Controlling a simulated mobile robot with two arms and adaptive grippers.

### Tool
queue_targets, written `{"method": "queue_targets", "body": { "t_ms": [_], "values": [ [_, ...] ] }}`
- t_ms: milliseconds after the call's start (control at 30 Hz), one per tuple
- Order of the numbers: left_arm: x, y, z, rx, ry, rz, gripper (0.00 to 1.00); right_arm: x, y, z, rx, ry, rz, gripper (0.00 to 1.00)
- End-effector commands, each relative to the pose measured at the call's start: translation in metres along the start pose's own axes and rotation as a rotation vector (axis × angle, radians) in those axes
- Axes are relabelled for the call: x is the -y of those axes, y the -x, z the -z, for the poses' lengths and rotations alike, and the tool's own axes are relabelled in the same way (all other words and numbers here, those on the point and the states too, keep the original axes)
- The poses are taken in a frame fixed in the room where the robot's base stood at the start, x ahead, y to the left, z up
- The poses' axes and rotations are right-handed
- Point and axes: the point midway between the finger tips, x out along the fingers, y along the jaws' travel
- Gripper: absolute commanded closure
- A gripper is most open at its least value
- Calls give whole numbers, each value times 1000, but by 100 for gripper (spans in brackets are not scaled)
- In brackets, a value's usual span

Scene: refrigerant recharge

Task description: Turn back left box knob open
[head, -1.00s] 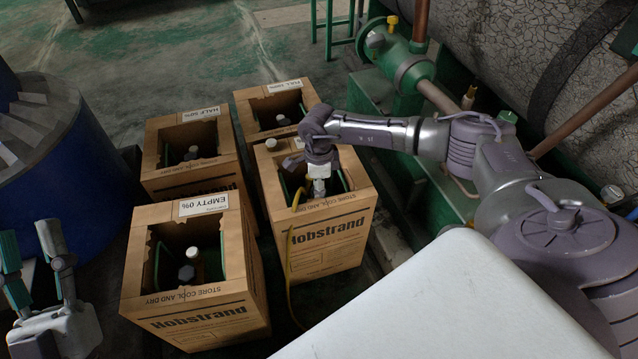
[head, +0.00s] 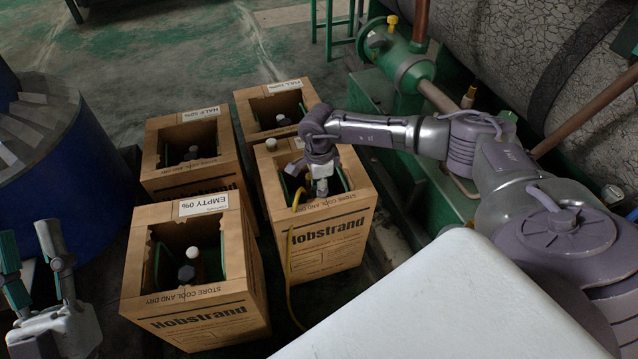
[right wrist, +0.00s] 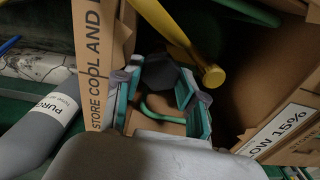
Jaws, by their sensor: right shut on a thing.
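My right gripper (head: 320,186) reaches down into the open top of the front right cardboard box (head: 330,240). In the right wrist view its teal-padded fingers (right wrist: 160,100) are shut around a dark knob (right wrist: 160,72) inside that box, whose label reads LOW 15%. The back left box (head: 165,178), labelled HALF 50%, holds a dark knob (head: 190,155) with no gripper near it. My left gripper (head: 34,245) is at the lower left, fingers apart and empty.
A yellow hose (head: 288,265) runs from the front right box to the floor. Boxes labelled EMPTY 0% (head: 250,290) and FULL (head: 245,110) stand near. A blue drum (head: 60,165) is at left. Green pipework (head: 400,62) is at the right.

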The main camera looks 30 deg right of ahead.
Motion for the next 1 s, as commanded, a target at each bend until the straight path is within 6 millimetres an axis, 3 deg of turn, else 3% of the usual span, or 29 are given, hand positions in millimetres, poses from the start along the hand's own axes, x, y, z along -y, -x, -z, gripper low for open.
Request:
{"method": "queue_targets", "body": {
  "t_ms": [100,467,1000],
  "values": [
    [0,0,0,0,0,0,60,1,1,-1,3,0,3,49],
    [-1,0,0,1,2,-2,60,1,7,0,2,-1,2,49],
    [0,0,0,1,1,0,60,1,106,-1,3,1,4,49]
  ]
}}
